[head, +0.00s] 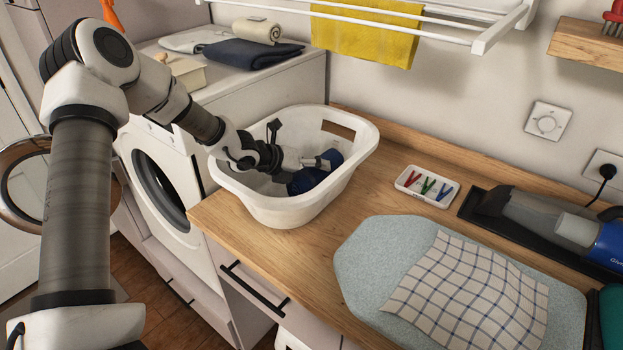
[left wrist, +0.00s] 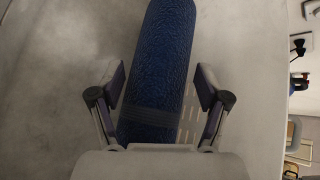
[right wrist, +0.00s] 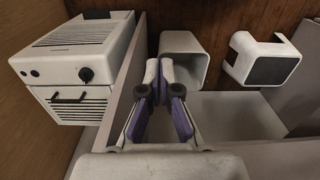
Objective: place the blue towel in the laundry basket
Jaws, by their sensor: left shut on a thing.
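The blue towel (left wrist: 160,45) is a dark blue roll. It lies between the fingers of my left gripper (left wrist: 161,88) in the left wrist view. In the head view the left gripper (head: 305,168) reaches down inside the white laundry basket (head: 285,211), with the towel (head: 304,183) showing at its fingers, below the rim. Whether the towel touches the basket floor is unclear. The basket stands on the wooden counter (head: 222,222) by the washing machine. My right gripper (right wrist: 160,75) shows only in its wrist view, with its fingertips together and nothing visible between them.
Folded dark cloths (head: 252,53) lie on the washing machine (head: 165,185). A yellow cloth (head: 367,33) hangs from the rack above the counter. A tray of pegs (head: 427,187), a handheld vacuum (head: 545,215) and a pale blue board (head: 375,255) with a checked cloth (head: 465,295) occupy the counter's right side.

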